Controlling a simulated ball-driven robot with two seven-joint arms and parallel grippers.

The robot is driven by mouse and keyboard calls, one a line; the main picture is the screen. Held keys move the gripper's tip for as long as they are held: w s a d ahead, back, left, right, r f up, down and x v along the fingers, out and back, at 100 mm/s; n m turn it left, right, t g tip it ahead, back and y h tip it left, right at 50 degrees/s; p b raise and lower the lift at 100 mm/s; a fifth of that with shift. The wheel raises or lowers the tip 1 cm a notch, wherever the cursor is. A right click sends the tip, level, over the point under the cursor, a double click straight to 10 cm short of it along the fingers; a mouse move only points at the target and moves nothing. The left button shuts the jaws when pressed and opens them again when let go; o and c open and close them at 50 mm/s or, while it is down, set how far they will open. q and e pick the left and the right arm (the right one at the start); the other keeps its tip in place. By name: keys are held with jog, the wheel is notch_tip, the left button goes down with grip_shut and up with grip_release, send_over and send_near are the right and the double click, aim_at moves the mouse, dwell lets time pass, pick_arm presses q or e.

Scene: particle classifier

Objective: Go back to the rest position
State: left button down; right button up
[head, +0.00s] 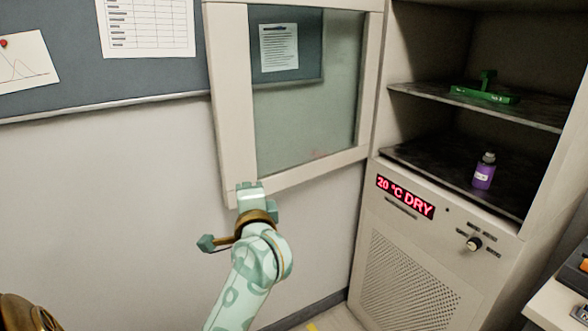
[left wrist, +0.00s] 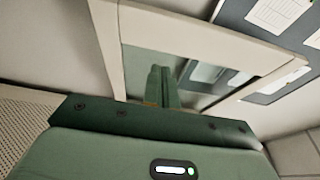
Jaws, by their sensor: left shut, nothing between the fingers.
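My left gripper (head: 250,188) is at the lower frame of the open glass cabinet door (head: 238,100) in the head view. It is shut and holds nothing. In the left wrist view its closed fingers (left wrist: 163,86) point toward the glass pane, with the door frame (left wrist: 150,25) around them. I cannot tell whether the fingers touch the door. My right gripper is in neither view.
The drying cabinet (head: 410,275) stands open at the right. A green object (head: 485,95) lies on its upper shelf, and a purple bottle (head: 484,172) stands on the lower one. A red display (head: 405,197) reads 20 °C DRY. A bench edge (head: 560,305) shows at lower right.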

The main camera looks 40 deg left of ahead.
pick_arm(q)
jog(key=w+d+f+n+t+h, duration=0.2)
jog(key=w+d+f+n+t, duration=0.15)
jog(key=n, duration=0.85)
jog(key=w+d+f+n+t+h, duration=0.2)
jog(key=w+f+n+t, duration=0.15)
jog(key=n, duration=0.75)
jog(key=w+d+f+n+t+h, duration=0.25)
jog(key=f+n, duration=0.25)
jog(key=n, duration=0.7)
jog(key=s+d+f+m+g+h, duration=0.25)
jog(key=f+m, duration=0.35)
jog(key=f, duration=0.3)
jog(key=s+d+f+m+g+h, duration=0.1)
jog(key=d+f+m+g+h, duration=0.15)
jog(key=f+m, duration=0.6)
jog(key=s+d+f+m+g+h, duration=0.1)
jog(key=s+d+f+m+h, duration=0.2)
jog(key=f, duration=0.8)
jog(key=s+d+f+m+g, duration=0.2)
jog(key=s+f+m+g, duration=0.75)
jog(key=s+f, duration=1.15)
jog(key=s+f+m+g, duration=0.2)
jog(key=s, duration=1.2)
jog(key=s+f+m+g, duration=0.2)
jog(key=s+g, duration=0.1)
jog(key=s, duration=1.2)
jog(key=shift+a+p, duration=0.25)
jog(key=shift+p, duration=0.05)
